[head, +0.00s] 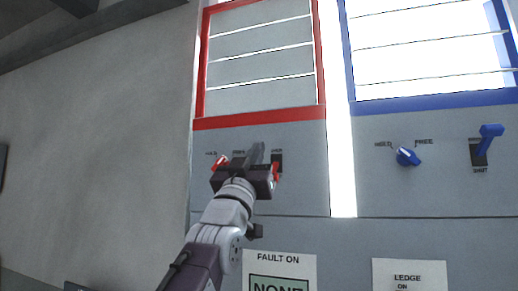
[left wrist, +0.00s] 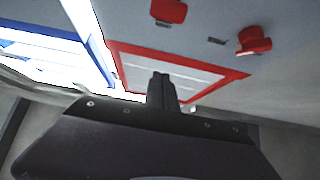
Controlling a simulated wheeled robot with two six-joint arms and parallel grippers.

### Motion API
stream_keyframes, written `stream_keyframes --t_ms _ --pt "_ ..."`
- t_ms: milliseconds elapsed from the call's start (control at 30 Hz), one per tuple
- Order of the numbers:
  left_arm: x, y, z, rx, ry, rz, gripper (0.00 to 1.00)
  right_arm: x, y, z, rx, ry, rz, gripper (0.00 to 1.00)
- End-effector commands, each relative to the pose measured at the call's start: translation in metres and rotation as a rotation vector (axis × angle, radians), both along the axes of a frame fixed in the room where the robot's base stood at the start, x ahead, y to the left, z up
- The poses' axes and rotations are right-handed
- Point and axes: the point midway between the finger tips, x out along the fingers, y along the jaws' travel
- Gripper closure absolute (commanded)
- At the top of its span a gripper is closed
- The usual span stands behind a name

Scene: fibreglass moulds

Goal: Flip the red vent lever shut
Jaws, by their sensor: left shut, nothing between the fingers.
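The red vent lever (head: 276,172) shows just right of my left gripper, partly hidden by it, at the lower end of its dark slot. The red-framed vent (head: 260,122) above has grey slats with thin bright gaps. My right gripper is not in view.
A blue-framed vent (head: 430,102) at the right is bright between its slats. Its blue knob (head: 407,156) and raised blue lever (head: 490,131) are below it. A "FAULT ON" sign (head: 279,259) and a "LEDGE" sign (head: 409,275) are lower.

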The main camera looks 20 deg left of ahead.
Motion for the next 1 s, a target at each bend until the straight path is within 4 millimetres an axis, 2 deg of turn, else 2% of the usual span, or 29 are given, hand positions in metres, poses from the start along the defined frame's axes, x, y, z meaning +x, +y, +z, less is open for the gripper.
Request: stream_keyframes --t_ms 33,300,400,600,1000 --pt "-0.007 0.000 -0.025 0.000 0.000 0.000 1.00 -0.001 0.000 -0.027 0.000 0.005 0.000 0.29" --pt "-0.037 0.001 -0.066 0.000 0.000 0.000 1.00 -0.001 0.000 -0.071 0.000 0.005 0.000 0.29" --pt "-0.046 0.002 -0.076 0.000 0.001 0.000 1.00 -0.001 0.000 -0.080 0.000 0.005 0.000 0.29" --pt "-0.052 0.002 -0.081 0.000 0.001 0.000 1.00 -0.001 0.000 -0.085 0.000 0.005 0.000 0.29" --pt "-0.053 0.002 -0.080 0.000 0.001 0.000 1.00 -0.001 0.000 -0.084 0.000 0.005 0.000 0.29"
